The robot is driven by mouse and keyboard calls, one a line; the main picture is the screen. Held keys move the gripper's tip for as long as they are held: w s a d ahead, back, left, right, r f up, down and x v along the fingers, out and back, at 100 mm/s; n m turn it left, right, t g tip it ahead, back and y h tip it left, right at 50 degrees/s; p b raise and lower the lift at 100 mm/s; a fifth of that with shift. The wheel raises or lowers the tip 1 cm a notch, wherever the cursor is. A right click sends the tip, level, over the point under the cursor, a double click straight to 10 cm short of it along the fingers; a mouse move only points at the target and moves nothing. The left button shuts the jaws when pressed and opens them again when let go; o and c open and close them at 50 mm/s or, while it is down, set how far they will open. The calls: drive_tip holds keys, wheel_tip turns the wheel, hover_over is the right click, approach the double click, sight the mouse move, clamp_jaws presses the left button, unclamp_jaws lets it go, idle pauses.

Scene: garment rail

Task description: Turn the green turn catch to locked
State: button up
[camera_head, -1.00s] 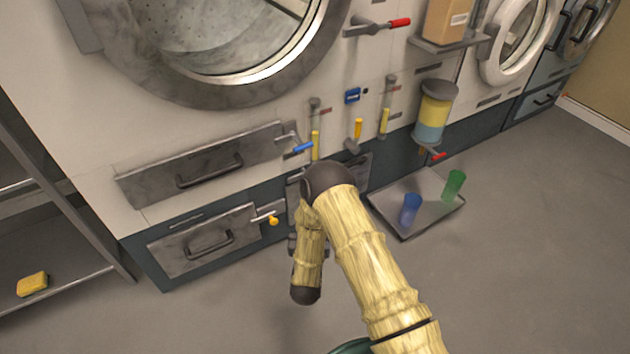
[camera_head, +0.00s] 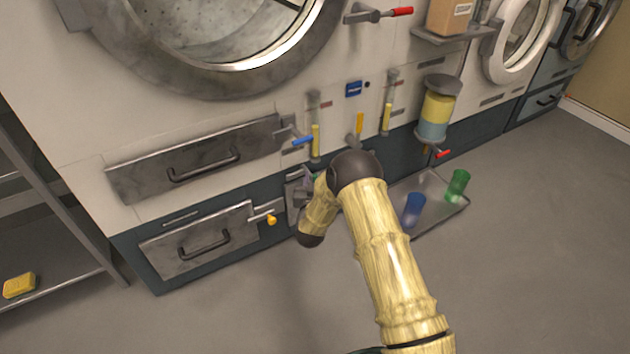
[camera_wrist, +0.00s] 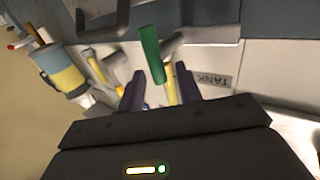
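The green turn catch (camera_wrist: 151,55) shows in the wrist view as a green bar. Its near end reaches the gap between my two dark fingertips. My gripper (camera_wrist: 160,86) is open, with one finger on each side of that end; I cannot tell whether either touches it. In the head view my arm covers most of the gripper and the low panel in front of it, and I cannot make out the green catch clearly there.
A blue-handled catch (camera_head: 302,141) and a yellow-knobbed catch (camera_head: 271,219) sit by the drawers. Yellow levers, a red handle (camera_head: 401,11) and a cylindrical dispenser (camera_head: 438,108) are nearby. A floor tray (camera_head: 428,226) holds blue and green cups. The open floor is clear.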

drive_tip(key=shift+w, duration=0.7)
clamp_jaws()
